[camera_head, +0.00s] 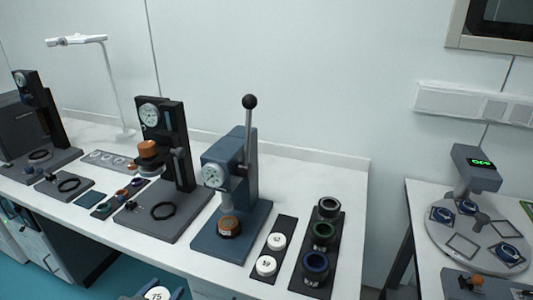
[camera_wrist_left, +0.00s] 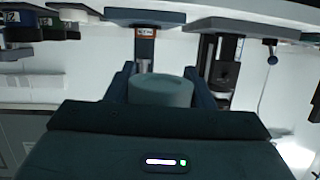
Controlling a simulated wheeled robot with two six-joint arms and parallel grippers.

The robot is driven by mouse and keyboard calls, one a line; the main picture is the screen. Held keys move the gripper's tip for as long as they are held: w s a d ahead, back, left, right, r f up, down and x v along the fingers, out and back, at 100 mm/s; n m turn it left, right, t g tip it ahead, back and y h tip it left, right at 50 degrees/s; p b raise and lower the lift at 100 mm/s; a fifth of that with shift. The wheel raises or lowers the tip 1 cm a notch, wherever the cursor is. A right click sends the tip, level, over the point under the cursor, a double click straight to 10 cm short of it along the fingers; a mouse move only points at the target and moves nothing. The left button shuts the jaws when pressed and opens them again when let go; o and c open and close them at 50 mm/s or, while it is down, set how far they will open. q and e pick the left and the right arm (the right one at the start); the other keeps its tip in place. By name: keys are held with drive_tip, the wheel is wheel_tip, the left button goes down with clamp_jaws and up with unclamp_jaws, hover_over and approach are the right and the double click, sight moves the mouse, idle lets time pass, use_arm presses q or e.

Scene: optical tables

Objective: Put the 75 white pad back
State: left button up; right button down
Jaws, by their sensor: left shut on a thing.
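The white pad marked 75 (camera_head: 157,293) shows at the bottom edge of the head view, low in front of the table. My left gripper (camera_head: 160,296) is shut on it; only the fingers' ends show there. In the left wrist view the pad (camera_wrist_left: 160,90) looks like a grey-green cylinder between the two fingers of the gripper (camera_wrist_left: 158,88). A dark narrow holder (camera_head: 287,224) on the table carries two white pads (camera_head: 277,241) (camera_head: 266,266); its far end is bare. The gripper is left of and in front of this holder. My right gripper is out of view.
A blue lever press (camera_head: 238,175) stands left of the holder. A dark tray (camera_head: 299,281) with several black, green and blue rings is to its right. A black press (camera_head: 175,140) stands farther left. A separate table (camera_head: 413,220) with a round device is at right.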

use_arm(q)
drive_tip(key=shift+w, duration=0.65)
drive_tip(key=shift+w+r+n+y, duration=0.2)
drive_tip(key=shift+w+n+y, duration=0.15)
drive_tip(key=shift+y, duration=0.15)
drive_tip(key=w+d+r+n+y, duration=0.1)
drive_tip(key=w+r+n+y, duration=0.1)
drive_tip(key=w, duration=0.5)
drive_tip(key=shift+w+d+r+y, duration=0.15)
drive_tip(key=shift+w+d+y, duration=0.1)
drive_tip(key=shift+d+y, duration=0.15)
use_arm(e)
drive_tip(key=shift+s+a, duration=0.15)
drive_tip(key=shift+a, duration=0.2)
use_arm(q)
drive_tip(key=shift+n, duration=0.25)
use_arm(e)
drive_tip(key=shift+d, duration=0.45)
use_arm(q)
drive_tip(key=shift+s, duration=0.1)
